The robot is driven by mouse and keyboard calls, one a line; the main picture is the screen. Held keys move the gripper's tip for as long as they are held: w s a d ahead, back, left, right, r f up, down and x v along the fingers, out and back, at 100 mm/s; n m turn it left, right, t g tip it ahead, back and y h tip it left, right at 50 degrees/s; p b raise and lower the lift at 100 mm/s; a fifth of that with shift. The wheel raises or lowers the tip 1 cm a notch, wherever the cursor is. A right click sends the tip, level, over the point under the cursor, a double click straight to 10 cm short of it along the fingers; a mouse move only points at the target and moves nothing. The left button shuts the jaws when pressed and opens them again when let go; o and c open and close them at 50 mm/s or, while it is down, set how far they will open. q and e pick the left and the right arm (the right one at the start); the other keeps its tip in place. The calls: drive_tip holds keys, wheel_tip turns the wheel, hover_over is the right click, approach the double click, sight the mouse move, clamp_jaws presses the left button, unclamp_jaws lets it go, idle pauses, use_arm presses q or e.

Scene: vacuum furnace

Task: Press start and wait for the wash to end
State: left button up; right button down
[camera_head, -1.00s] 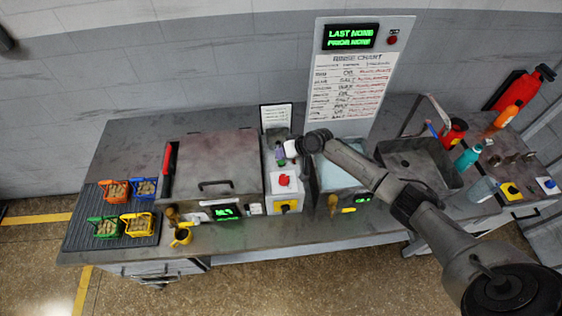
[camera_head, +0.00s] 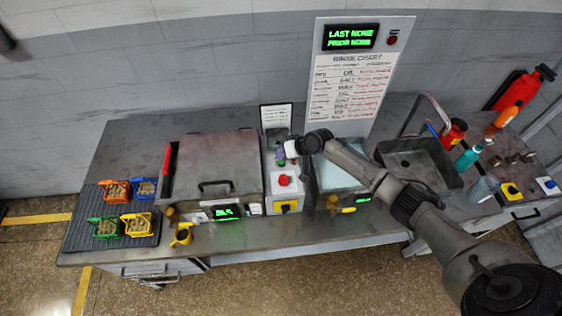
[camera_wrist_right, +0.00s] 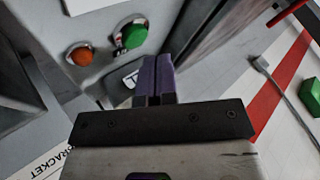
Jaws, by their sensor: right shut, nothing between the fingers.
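My right gripper (camera_head: 280,158) reaches across to the narrow grey control box in the middle of the bench; its purple fingers (camera_wrist_right: 156,75) are shut and empty. In the right wrist view, a round green button (camera_wrist_right: 133,36) and an orange-red button (camera_wrist_right: 80,55) sit on a grey panel beyond the fingertips; I cannot tell whether the fingers touch the panel. The washer with its flat lid (camera_head: 215,160) down stands left of the box. Its green display (camera_head: 227,211) is lit, its text too small to read. My left gripper is out of view.
A red knob (camera_head: 284,180) tops the control box front. Several small baskets stand on a dark mat (camera_head: 80,232) at left. An open basin (camera_head: 420,165), bottles and a red extinguisher (camera_head: 517,85) are at right. A sign (camera_head: 350,85) reads LAST NONE, PRIOR NONE.

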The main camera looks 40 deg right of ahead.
drive_tip(key=shift+f, duration=0.1)
idle(0.5)
drive_tip(key=shift+f+b, duration=0.3)
drive_tip(key=shift+f, duration=0.05)
drive_tip(key=shift+f, duration=0.15)
idle(0.5)
